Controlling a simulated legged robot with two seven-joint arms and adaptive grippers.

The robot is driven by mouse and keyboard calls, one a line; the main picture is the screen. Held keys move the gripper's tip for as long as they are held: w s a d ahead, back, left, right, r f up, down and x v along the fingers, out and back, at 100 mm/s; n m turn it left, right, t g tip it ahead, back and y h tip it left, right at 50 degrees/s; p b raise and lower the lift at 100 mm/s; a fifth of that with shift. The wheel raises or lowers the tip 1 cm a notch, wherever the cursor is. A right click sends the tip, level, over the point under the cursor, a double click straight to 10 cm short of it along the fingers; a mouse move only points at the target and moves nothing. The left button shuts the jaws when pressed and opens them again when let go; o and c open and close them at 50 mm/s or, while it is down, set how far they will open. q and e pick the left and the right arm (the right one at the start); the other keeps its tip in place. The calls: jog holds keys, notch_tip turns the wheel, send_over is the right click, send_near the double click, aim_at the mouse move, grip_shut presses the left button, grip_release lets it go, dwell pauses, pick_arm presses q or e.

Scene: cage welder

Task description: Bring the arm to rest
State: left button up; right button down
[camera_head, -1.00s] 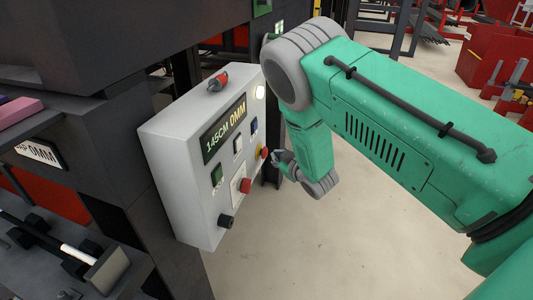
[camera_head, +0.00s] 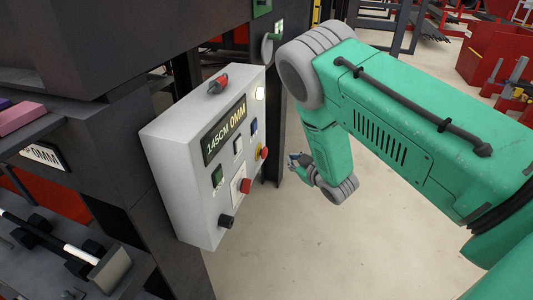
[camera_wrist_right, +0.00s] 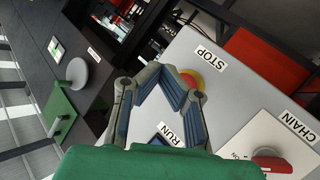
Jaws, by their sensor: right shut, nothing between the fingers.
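My green right arm (camera_head: 400,120) comes in from the right in the head view. Its right gripper (camera_head: 296,160) is small and partly hidden there, just right of the control box, with a gap between them. In the wrist view the right gripper (camera_wrist_right: 158,78) shows its two finger linkages in front of the panel, with nothing held. The grey control box (camera_head: 190,150) carries a display reading "145CM 0MM". A red stop button (camera_wrist_right: 192,82) on a yellow base lies just beyond the fingers, beside the STOP label. My left gripper is out of view.
The dark machine frame (camera_head: 110,110) stands left of and behind the box. A red knob (camera_head: 245,186) and a black knob (camera_head: 225,221) stick out from the panel. Open floor (camera_head: 300,250) lies below my arm. Red bins (camera_head: 490,50) stand far right.

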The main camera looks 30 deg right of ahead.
dwell(0.7)
jog(key=s+a+f+m+g+b, duration=0.1)
jog(key=s+a+f+g, duration=0.2)
jog(key=s+f, duration=0.35)
jog(key=s+a+f+m+g+b, duration=0.1)
jog(key=s+a+f+m+g, duration=0.15)
jog(key=s+f, duration=0.4)
jog(key=s+a+f+g+b, duration=0.1)
jog(key=s+a+g, duration=0.3)
jog(key=s, duration=0.8)
jog(key=s+a+f+g+b, duration=0.1)
jog(key=s+a+g, duration=0.3)
jog(key=s, duration=0.9)
jog(key=shift+s+a+f+m+y, duration=0.15)
jog(key=shift+a+f+m+y, duration=0.1)
jog(key=shift+a+m+y, duration=0.2)
jog(key=shift+g, duration=0.25)
jog(key=shift+w, duration=0.2)
